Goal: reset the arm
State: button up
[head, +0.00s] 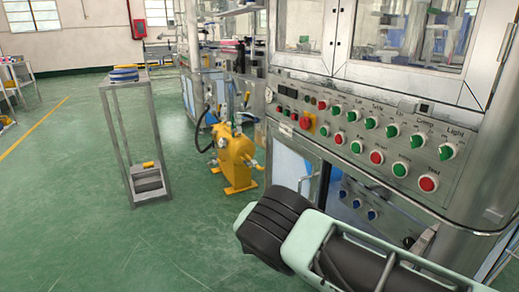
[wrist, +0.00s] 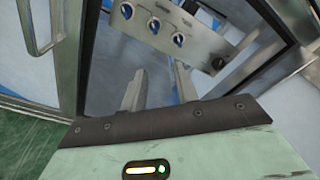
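My gripper (wrist: 157,86) shows in the wrist view with its two grey fingers apart and nothing between them. It faces the lower part of the machine, where a metal panel with blue knobs (wrist: 152,25) sits behind a dark-framed opening. In the head view my arm (head: 330,245) crosses the lower right, in front of the machine (head: 345,100). I cannot make out the gripper clearly there.
The machine's control panel (head: 375,135) carries green and red buttons and switches. A yellow pump-like unit (head: 235,160) stands left of it. A metal stand (head: 140,130) with a blue-rimmed top is further left. The green floor (head: 65,190) at the left is clear.

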jog(key=s+a+r+m+g+y, duration=0.25)
jog(key=s+r+m+y, duration=0.4)
jog(key=s, duration=0.65)
jog(key=s+a+r+m+g+y, duration=0.1)
jog(key=s+a+r+m+y, duration=0.25)
jog(key=s+r+m, duration=0.8)
jog(key=s+a+r+m+g+y, duration=0.2)
jog(key=s+r+m+y, duration=0.3)
jog(key=s, duration=1.1)
notch_tip(320, 180, up, 25)
jog(key=y+p, duration=0.1)
jog(key=p, duration=2.5)
jog(key=shift+w, duration=0.35)
